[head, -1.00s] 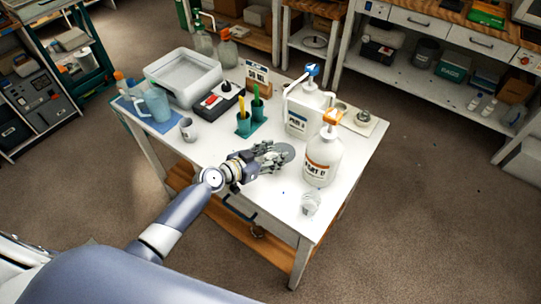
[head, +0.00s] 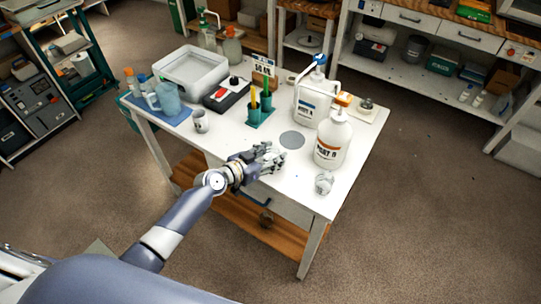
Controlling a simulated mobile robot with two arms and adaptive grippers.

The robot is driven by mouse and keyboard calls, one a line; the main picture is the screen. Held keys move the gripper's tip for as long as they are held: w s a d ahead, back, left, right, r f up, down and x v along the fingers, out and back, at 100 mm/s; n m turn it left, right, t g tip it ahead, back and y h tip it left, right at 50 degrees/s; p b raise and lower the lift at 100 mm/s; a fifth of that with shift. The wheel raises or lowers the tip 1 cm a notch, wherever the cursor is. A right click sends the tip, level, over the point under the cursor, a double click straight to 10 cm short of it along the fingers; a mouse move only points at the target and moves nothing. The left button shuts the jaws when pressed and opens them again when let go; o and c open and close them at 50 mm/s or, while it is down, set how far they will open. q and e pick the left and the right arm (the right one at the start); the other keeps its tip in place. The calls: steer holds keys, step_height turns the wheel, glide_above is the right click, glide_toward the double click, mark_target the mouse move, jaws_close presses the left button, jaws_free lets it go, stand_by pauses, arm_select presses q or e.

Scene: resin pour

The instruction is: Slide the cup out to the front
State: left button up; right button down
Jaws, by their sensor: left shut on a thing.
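My left gripper (head: 269,158) is low over the white table (head: 232,128), just in front of a round grey disc (head: 292,140). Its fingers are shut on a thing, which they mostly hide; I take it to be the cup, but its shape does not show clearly. The grey disc is bare. A second small cup (head: 200,122) stands at the left of the table. A clear cup (head: 323,184) stands near the front right corner. My right gripper is not in view.
The Part B bottle (head: 331,145) and the Part A jug (head: 310,103) stand right of and behind the disc. A teal holder (head: 261,113) with sticks stands behind it. The tabletop around the front edge is mostly clear.

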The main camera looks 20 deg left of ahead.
arm_select(q)
steer(key=o, duration=1.1)
steer(key=shift+o, duration=0.2)
steer(key=v, duration=1.2)
steer(key=shift+w, duration=0.1)
